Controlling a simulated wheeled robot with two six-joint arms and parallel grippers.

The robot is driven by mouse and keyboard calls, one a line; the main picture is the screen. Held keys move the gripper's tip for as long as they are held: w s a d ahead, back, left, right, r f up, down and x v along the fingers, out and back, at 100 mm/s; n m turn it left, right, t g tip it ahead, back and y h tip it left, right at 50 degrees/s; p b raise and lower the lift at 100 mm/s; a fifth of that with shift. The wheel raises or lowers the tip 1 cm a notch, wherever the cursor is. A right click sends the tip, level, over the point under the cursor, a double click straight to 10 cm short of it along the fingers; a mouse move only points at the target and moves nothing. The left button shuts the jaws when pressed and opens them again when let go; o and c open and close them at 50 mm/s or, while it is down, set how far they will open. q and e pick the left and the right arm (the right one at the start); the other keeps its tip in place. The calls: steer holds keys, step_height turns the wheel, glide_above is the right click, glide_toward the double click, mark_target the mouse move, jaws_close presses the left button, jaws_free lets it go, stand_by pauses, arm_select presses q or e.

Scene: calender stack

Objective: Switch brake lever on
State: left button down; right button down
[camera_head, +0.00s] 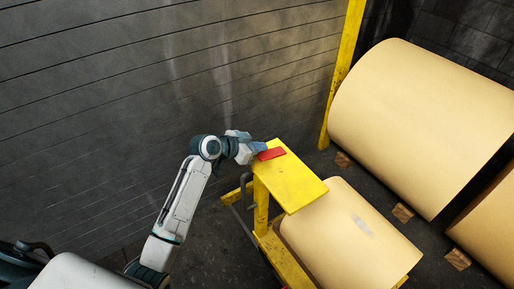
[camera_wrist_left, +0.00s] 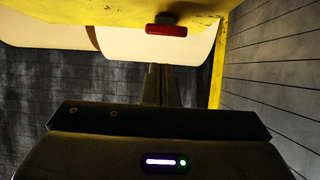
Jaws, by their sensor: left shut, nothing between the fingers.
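A red lever (camera_head: 271,153) sits at the far left end of the yellow top plate (camera_head: 297,187) of a yellow frame. It also shows in the left wrist view as a red block (camera_wrist_left: 166,30), near the edge of a yellow surface (camera_wrist_left: 110,15). My left gripper (camera_head: 259,147) is at the left side of the red lever, close to it in the head view; I cannot tell whether they touch. In the left wrist view its fingers (camera_wrist_left: 159,70) are together and empty, pointing toward the yellow frame below the red block in the picture. My right gripper is not in view.
A large tan roll (camera_head: 355,232) lies beside the yellow frame. A bigger roll (camera_head: 420,120) lies at the upper right, with wooden blocks (camera_head: 403,213) near it. A yellow post (camera_head: 343,70) stands behind. Dark floor (camera_head: 215,245) is open between my left arm and the frame.

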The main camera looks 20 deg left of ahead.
arm_select(q)
steer(key=shift+s+a+f+p, duration=0.15)
steer(key=shift+s+f, duration=0.05)
steer(key=shift+f, duration=0.35)
steer(key=shift+s+a+f+p, duration=0.15)
steer(key=shift+s+f, duration=0.05)
steer(key=shift+f, duration=0.3)
steer(key=shift+w+f, duration=0.1)
